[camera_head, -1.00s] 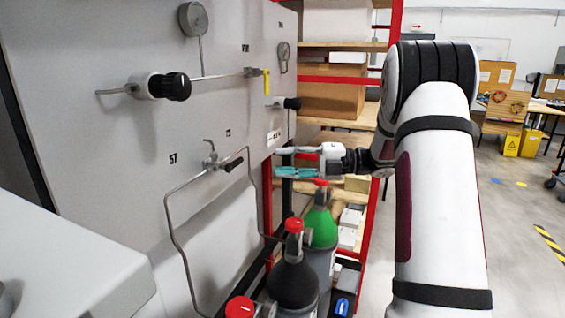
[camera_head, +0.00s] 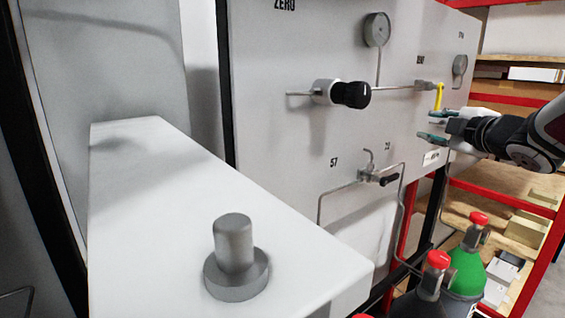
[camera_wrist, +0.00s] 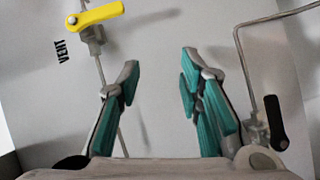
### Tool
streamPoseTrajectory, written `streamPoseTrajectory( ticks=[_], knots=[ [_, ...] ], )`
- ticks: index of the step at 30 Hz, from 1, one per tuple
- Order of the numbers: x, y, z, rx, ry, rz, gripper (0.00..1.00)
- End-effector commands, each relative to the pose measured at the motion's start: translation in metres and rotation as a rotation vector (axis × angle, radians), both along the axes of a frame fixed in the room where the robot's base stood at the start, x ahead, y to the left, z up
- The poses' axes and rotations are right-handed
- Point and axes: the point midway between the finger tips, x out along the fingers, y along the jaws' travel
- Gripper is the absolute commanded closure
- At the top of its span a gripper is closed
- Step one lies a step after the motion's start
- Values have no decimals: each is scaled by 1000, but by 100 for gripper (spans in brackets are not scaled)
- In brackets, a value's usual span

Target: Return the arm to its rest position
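My gripper (camera_head: 430,129) is at the right of the head view, in front of the grey panel (camera_head: 290,130). Its two teal-padded fingers are apart with nothing between them. In the wrist view the open fingers (camera_wrist: 160,85) point at the bare panel. A yellow valve handle (camera_wrist: 96,17) with the label VENT beside it is at the upper left of that view, apart from the fingers. The same yellow handle (camera_head: 439,96) shows just above my gripper in the head view. A black-handled valve (camera_wrist: 276,122) is right of the fingers in the wrist view.
A black knob (camera_head: 351,94) and a gauge (camera_head: 377,29) stick out from the panel. Gas cylinders with red caps, one green (camera_head: 468,272), stand below my arm. A red-framed shelf (camera_head: 505,196) is behind it. A white ledge with a grey knob (camera_head: 235,258) is at the front.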

Motion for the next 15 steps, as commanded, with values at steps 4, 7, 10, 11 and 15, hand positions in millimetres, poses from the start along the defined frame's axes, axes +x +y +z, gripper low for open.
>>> streamPoseTrajectory(
  ticks=[4, 7, 10, 11, 15],
  knots=[
    [-38, 6, 7, 173, 80, -221, 67],
    [-74, 11, -3, 310, 155, -362, 67],
    [-115, 22, -22, 455, 245, -490, 67],
    [-129, 26, -28, 500, 276, -525, 67],
    [-199, 55, -67, 701, 444, -675, 67]
  ],
)
